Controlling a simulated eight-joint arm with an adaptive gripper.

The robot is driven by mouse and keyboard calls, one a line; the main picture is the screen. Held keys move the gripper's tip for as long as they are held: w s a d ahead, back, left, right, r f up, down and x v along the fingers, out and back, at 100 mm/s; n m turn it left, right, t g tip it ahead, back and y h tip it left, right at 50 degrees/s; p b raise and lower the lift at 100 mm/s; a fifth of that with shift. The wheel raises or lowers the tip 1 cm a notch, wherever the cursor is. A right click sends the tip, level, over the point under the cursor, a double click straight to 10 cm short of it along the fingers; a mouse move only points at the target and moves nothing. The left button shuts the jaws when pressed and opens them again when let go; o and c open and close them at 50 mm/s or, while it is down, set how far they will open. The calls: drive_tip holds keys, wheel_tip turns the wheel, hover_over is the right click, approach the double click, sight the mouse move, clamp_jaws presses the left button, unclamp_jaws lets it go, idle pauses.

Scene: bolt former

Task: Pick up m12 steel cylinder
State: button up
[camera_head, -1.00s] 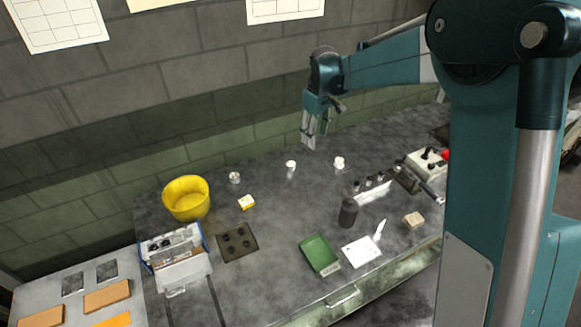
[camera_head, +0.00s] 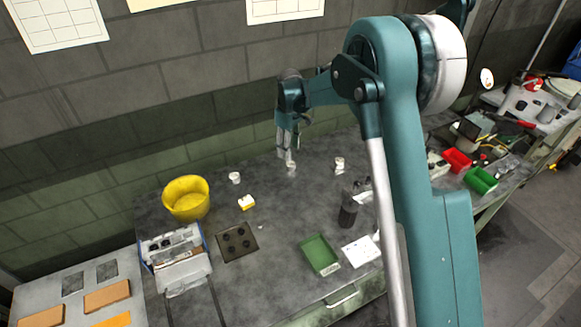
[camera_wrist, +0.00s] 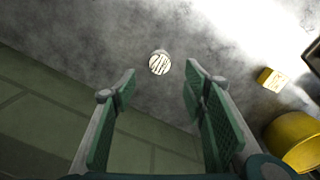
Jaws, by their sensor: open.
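Three small pale cylinders stand along the back of the grey bench in the head view: a left one (camera_head: 234,178), a middle one (camera_head: 291,168) and a right one (camera_head: 339,163). I cannot read which is the m12. My gripper (camera_head: 286,158) points down at the middle one, its tips overlapping it in the picture. In the wrist view my gripper (camera_wrist: 160,82) has its two green-padded fingers spread with nothing between them. A round cylinder with a striped bright top (camera_wrist: 160,64) shows just beyond the fingertips, roughly centred between them.
A yellow bucket (camera_head: 186,199) and a yellow-and-white box (camera_head: 246,203) stand to the left. The brick wall (camera_head: 190,95) is close behind.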

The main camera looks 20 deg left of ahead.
sight(290, 163)
drive_tip(key=shift+f, duration=1.3)
drive_tip(key=shift+f, duration=2.6)
drive_tip(key=c, duration=1.1)
